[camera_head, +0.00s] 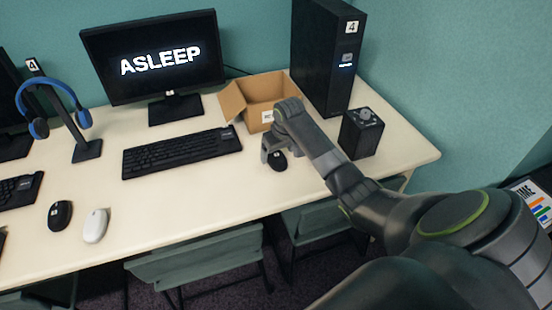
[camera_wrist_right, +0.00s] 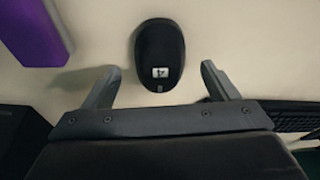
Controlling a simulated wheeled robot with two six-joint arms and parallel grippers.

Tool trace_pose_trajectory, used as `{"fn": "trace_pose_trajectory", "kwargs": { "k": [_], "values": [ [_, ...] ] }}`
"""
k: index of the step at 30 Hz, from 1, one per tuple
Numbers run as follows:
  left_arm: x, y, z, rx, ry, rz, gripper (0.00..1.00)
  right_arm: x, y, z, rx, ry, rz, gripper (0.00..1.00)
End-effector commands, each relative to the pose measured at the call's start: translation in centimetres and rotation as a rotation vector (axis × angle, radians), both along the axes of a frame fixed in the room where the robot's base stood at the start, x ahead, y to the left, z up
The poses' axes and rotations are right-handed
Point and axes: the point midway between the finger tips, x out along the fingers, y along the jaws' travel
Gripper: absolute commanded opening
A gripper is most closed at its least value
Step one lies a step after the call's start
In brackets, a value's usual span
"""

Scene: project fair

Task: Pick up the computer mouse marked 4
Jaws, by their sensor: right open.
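The black computer mouse (camera_head: 277,162) lies on the white desk, right of the keyboard and in front of the cardboard box. In the right wrist view the mouse (camera_wrist_right: 159,56) carries a white label that appears to read 4, seen upside down. My right gripper (camera_head: 272,150) is over the desk at the mouse. In the right wrist view its two fingers (camera_wrist_right: 158,82) are spread apart, one on each side of the mouse's near end, with nothing between them gripped. My left gripper is not in view.
An open cardboard box (camera_head: 262,95) stands behind the mouse. A black tower (camera_head: 325,60) and a small black box (camera_head: 361,135) stand to the right. The keyboard (camera_head: 182,152) lies left. Another black mouse (camera_head: 60,215) and a white mouse (camera_head: 95,226) lie farther left.

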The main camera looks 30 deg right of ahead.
Motion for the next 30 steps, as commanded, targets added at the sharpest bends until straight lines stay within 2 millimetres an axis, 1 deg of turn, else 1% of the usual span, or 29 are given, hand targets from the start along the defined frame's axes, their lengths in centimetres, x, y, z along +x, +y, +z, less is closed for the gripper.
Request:
{"fn": "trace_pose_trajectory", "kwargs": {
  "k": [3,6,14,15,26,30],
  "values": [
    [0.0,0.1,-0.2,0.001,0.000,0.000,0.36,0.5,0.0,-1.5,-0.001,0.002,-0.001,0.81],
    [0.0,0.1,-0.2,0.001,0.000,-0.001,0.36,0.7,0.0,-2.2,-0.001,0.000,0.001,0.81],
    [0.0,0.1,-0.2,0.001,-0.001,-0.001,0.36,0.8,0.0,-2.5,-0.001,-0.001,0.001,0.81],
    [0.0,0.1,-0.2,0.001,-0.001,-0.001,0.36,0.8,0.0,-2.4,-0.001,-0.001,0.001,0.80],
    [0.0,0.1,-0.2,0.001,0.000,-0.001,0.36,0.7,-0.1,-2.4,-0.001,-0.001,0.001,0.32],
    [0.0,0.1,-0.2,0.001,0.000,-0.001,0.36,0.8,-0.1,-2.4,-0.002,-0.001,0.000,0.31]
  ]
}}
